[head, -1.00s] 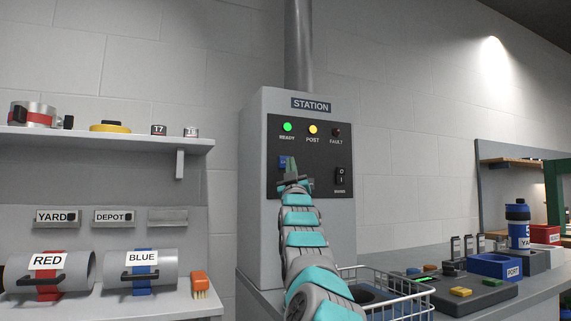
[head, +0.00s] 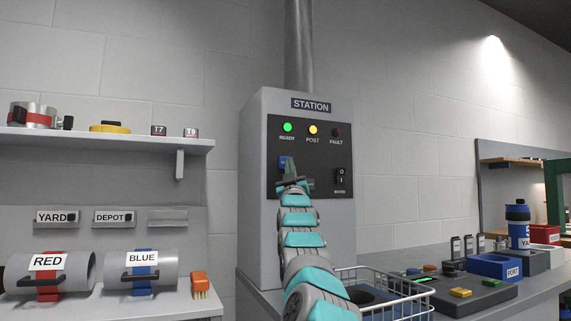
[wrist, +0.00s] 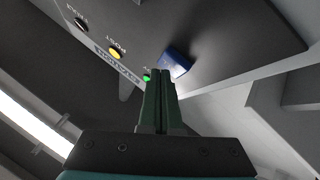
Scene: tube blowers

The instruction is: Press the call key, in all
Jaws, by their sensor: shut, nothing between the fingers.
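The station panel is dark, on a grey cabinet (head: 262,230) marked STATION. A blue key (head: 283,161) sits on the panel's left side, under the READY lamp; its lettering is too small to read, and my fingers partly cover it. In the wrist view the blue key (wrist: 174,63) stands out from the panel just beyond my fingertips. My gripper (head: 290,164) is shut and empty, pointing at the panel. In the wrist view its green fingers (wrist: 158,76) lie together, with tips close to the key's lower edge. I cannot tell whether they touch it.
The READY lamp (head: 287,127) glows green and the POST lamp (head: 313,129) yellow; the FAULT lamp (head: 336,132) is dark. A rocker switch (head: 340,176) sits right of my gripper. A wire basket (head: 400,303) stands below, beside my arm.

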